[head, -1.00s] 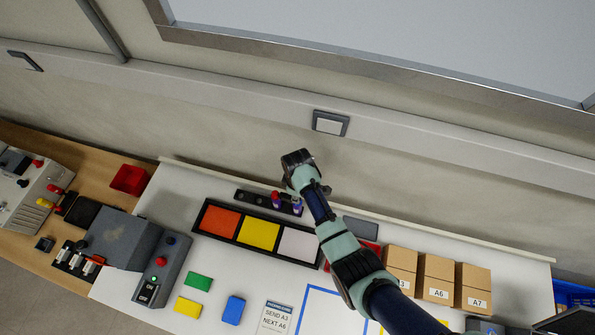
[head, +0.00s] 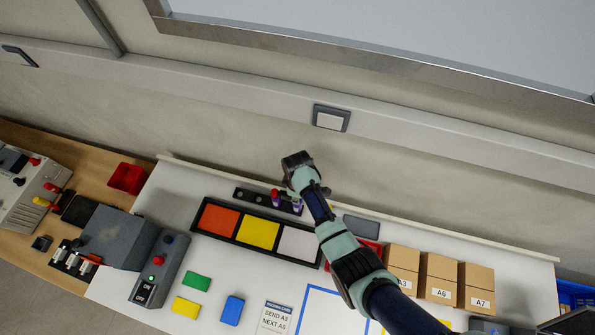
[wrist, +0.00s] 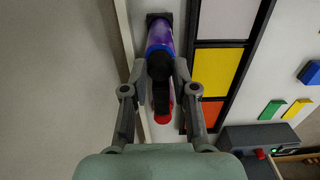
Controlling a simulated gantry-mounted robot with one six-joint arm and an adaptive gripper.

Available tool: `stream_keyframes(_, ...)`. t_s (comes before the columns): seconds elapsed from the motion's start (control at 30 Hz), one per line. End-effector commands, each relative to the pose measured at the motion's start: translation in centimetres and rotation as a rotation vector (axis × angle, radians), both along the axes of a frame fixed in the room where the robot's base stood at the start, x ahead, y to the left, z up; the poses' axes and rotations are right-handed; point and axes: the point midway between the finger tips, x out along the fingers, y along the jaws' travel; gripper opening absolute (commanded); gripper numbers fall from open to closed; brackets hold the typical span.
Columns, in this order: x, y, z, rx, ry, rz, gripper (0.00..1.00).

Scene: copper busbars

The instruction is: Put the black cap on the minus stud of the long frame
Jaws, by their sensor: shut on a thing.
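The black cap (wrist: 160,66) is between my gripper's (wrist: 161,75) fingers in the wrist view, and the gripper is shut on it. It lines up with the end of a purple and blue cylinder (wrist: 160,35) on the long dark frame (wrist: 158,17). I cannot tell whether the cap is seated on it or just above. A red-topped post (wrist: 165,113) stands lower in the wrist view. In the head view the frame (head: 249,196) lies along the back of the white table, its right end partly hidden by my arm. I can read no plus or minus marks.
A tray with orange, yellow and white panels (head: 244,242) lies just in front of the frame. The wall (head: 230,160) is close behind. Brown boxes (head: 438,279) stand to the right, a grey control box (head: 160,271) to the left. A red bin (head: 127,178) is further left.

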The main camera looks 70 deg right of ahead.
Motion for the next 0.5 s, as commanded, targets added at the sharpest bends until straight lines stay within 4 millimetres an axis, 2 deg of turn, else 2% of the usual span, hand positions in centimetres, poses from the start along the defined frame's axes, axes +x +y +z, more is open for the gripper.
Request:
stream_keyframes(0.1,0.0,-0.01,0.01,0.0,0.0,0.0,0.05)
stream_keyframes(0.13,0.01,0.0,0.01,0.0,0.0,0.0,0.29)
stream_keyframes(0.3,0.0,0.0,0.01,0.0,0.0,0.0,0.57)
stream_keyframes(0.5,-0.01,0.0,0.01,0.0,0.0,0.0,0.57)
